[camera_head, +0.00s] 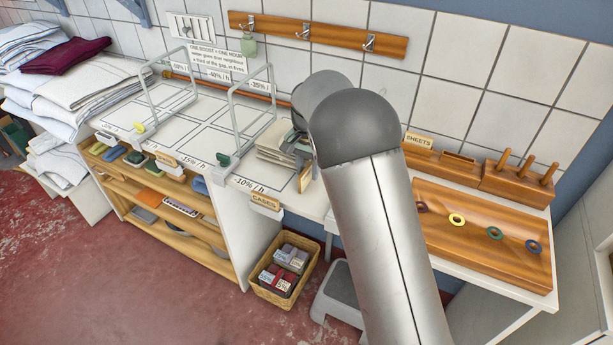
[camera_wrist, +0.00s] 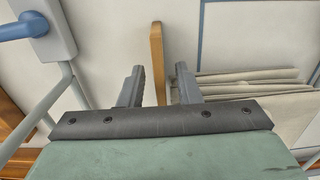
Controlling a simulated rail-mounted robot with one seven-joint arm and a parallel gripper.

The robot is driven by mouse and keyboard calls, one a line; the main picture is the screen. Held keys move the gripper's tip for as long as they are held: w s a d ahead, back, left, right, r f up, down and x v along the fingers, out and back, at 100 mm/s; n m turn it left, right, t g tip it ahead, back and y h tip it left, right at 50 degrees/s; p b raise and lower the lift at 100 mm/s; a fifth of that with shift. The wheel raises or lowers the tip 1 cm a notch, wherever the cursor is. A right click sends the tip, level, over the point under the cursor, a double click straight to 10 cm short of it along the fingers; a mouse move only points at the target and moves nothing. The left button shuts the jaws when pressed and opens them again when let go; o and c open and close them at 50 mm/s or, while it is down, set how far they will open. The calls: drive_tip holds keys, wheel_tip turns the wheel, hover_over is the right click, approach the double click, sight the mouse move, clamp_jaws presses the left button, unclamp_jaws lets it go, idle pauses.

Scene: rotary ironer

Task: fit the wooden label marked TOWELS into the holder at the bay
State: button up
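A thin wooden piece (camera_head: 304,180) stands at the right end of the white table, just below my gripper (camera_head: 300,148); its lettering cannot be read. In the wrist view a wooden strip (camera_wrist: 157,60), seen edge-on, lies between the two fingers of my gripper (camera_wrist: 160,88). A gap shows on each side of it, so my gripper is open around it. A label marked CASES (camera_head: 265,201) sits at the table's front edge. Another wooden label (camera_head: 167,159) is farther left on that edge, too small to read. A SHEETS label (camera_head: 418,140) stands at the right. I cannot read TOWELS anywhere.
Folded white cloths (camera_head: 274,145) lie close beside my gripper, also in the wrist view (camera_wrist: 250,95). Wire frames (camera_head: 250,100) rise from the table. A blue handle (camera_wrist: 25,27) is at the wrist view's upper left. A wooden tray (camera_head: 480,240) with rings is at right.

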clamp_jaws()
drive_tip(key=shift+r, duration=0.15)
